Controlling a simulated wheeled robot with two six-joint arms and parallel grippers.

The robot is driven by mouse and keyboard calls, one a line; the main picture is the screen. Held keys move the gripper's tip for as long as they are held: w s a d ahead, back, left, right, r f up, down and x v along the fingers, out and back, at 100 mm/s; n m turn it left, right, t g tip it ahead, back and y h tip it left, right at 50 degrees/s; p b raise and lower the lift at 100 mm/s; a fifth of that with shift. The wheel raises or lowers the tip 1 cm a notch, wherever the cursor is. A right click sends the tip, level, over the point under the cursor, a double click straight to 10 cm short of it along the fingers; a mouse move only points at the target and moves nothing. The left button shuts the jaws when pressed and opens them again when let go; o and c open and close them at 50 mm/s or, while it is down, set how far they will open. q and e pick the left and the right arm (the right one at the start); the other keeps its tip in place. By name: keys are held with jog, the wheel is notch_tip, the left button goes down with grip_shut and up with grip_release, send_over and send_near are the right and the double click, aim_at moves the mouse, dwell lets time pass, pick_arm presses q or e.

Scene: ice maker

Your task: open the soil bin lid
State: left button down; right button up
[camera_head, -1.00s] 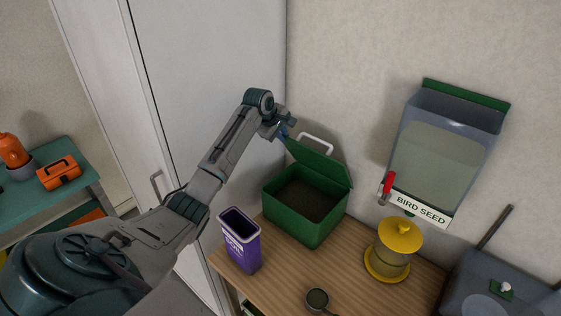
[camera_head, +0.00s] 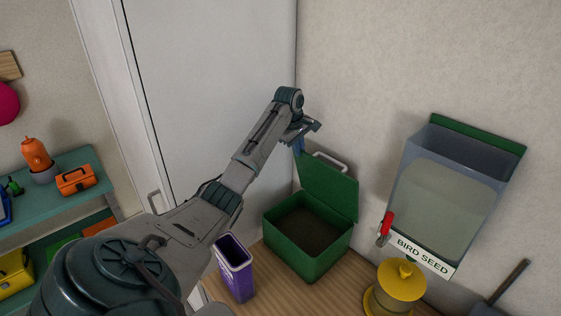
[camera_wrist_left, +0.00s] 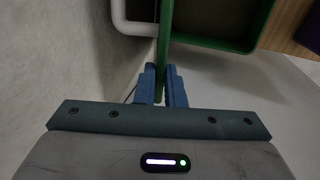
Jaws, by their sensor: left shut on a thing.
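The green soil bin (camera_head: 300,258) stands on the wooden bench against the wall, with dark soil inside. Its green lid (camera_head: 327,190) is raised to nearly upright at the back edge, with a white handle (camera_head: 330,162) on its far side. My left gripper (camera_head: 299,146) is at the lid's upper left corner. In the left wrist view my left gripper (camera_wrist_left: 162,88) has its blue fingers shut on the edge of the lid (camera_wrist_left: 164,45), and the bin's rim (camera_wrist_left: 262,25) shows at the upper right. My right gripper is not in view.
A purple container (camera_head: 236,268) stands left of the bin, close to my left arm. A bird seed dispenser (camera_head: 449,190) with a red lever hangs on the wall at right, above a yellow feeder (camera_head: 396,288). A teal shelf (camera_head: 75,200) stands at far left.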

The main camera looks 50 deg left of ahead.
pick_arm(q)
jog(key=c, duration=1.8)
grip_release()
jog(key=shift+w, duration=0.15)
jog(key=o, duration=0.3)
jog(key=shift+w+d+f, duration=0.1)
jog(key=shift+w+f, duration=0.05)
jog(key=shift+s+r, duration=0.35)
jog(key=v, duration=0.6)
jog(key=shift+w+r, duration=0.1)
jog(key=shift+r, duration=0.15)
